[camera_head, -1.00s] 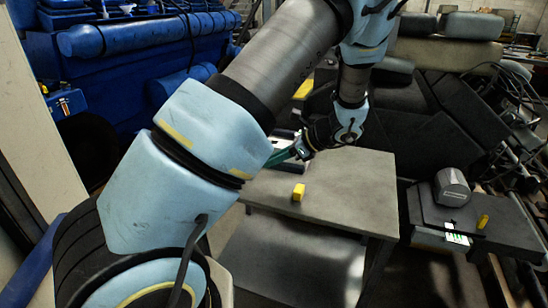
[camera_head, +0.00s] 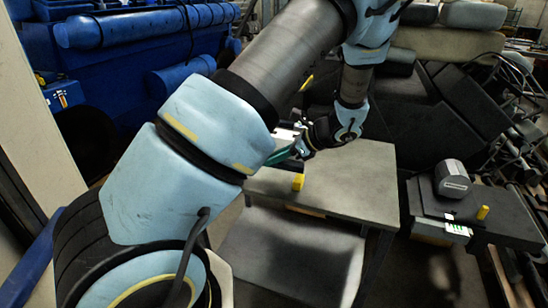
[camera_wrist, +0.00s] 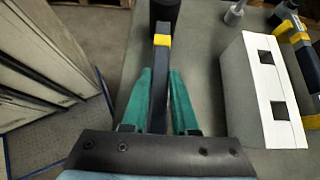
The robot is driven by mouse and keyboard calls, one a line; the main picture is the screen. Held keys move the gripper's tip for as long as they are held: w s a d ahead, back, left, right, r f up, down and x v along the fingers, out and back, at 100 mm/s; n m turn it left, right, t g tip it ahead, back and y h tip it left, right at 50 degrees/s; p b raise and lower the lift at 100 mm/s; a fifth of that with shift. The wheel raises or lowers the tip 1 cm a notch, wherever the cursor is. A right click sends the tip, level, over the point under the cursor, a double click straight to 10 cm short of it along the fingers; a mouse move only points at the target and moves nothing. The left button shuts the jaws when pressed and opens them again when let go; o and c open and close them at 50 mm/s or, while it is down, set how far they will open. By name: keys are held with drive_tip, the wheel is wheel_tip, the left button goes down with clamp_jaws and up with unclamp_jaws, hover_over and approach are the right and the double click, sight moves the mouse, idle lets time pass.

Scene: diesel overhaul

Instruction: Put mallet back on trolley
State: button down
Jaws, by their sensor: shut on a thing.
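The mallet has a dark handle (camera_wrist: 158,90) with a yellow band and a black head (camera_wrist: 166,12), seen in the wrist view. My gripper (camera_wrist: 160,78), with green fingers, is shut on the handle, and the head points away from it. My gripper (camera_head: 285,152) also shows in the head view, partly behind my arm, at the left of a grey-topped table with a lower shelf, which looks like the trolley (camera_head: 350,190). The mallet cannot be made out there. In the wrist view a grey surface (camera_wrist: 205,65) lies below and right of the mallet; the gap to it is unclear.
A white box (camera_wrist: 262,90) with dark square openings and yellow-black tools (camera_wrist: 280,28) lie at right in the wrist view. A yellow piece (camera_head: 298,182) is near the table's front edge. A dark bench (camera_head: 480,215) stands right; a blue engine (camera_head: 140,30) is behind left.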

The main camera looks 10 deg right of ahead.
drive_tip(key=shift+f, duration=0.1)
drive_tip(key=shift+f+b, duration=0.5)
drive_tip(key=shift+f, duration=0.25)
drive_tip(key=c, duration=0.6)
unclamp_jaws()
drive_tip(key=shift+d, duration=0.1)
drive_tip(key=b+v, duration=0.2)
drive_tip(key=v, duration=0.8)
drive_tip(key=shift+d+b, duration=0.1)
drive_tip(key=shift+b, duration=0.25)
drive_tip(key=shift+s+r, duration=0.1)
drive_tip(key=s+a+n+g+h, duration=0.1)
drive_tip(key=s+a+n+h, duration=0.3)
drive_tip(key=a+n, duration=0.7)
drive_tip(key=s+a+n+g+h, duration=0.2)
drive_tip(key=s+a+n+h, duration=0.3)
drive_tip(key=a+n, duration=0.6)
drive_tip(key=shift+s+a+r+g, duration=0.25)
drive_tip(key=shift+s+a+g, duration=0.05)
drive_tip(key=shift+a, duration=0.45)
